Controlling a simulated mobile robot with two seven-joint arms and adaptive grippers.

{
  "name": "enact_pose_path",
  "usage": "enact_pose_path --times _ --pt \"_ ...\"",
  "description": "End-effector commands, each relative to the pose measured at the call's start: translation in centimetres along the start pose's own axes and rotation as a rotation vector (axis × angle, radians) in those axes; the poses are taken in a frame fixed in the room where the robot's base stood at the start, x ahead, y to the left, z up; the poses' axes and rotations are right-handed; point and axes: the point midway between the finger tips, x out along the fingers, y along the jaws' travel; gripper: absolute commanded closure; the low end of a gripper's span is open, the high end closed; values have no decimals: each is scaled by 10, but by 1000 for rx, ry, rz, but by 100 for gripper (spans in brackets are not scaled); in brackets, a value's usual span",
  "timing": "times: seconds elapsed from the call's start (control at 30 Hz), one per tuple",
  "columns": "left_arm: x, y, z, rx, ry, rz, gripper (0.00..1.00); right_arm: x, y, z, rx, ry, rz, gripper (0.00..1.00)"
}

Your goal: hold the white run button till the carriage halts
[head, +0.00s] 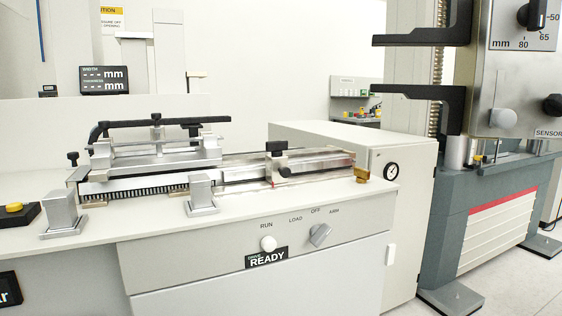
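The white run button (268,243) is a round knob on the front panel of the bench, under the label RUN. Nothing touches it. A small dark display (267,258) just below it reads READY. A metal carriage (155,153) with a black handle bar on top sits at the left part of a linear rail (255,173) on the bench top. One head frame cannot show whether the carriage moves. Neither of my grippers is in view.
A grey selector knob (320,235) sits right of the button, near LOAD, OFF and ARM labels. A dark readout (104,80) behind the carriage shows dashes. A tall testing machine (505,190) stands at right. The space before the panel is clear.

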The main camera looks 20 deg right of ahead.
Motion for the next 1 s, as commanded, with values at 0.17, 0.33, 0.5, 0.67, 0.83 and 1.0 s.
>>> enact_pose_path --times 0.17,0.33,0.5,0.67,0.83,1.0 --pt "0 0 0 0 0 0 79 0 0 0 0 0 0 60" --pt "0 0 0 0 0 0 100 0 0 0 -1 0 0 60" --pt "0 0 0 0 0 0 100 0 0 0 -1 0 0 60" --pt "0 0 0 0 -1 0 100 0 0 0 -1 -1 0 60" --pt "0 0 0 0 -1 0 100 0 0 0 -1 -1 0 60" --pt "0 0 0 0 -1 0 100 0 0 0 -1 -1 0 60"
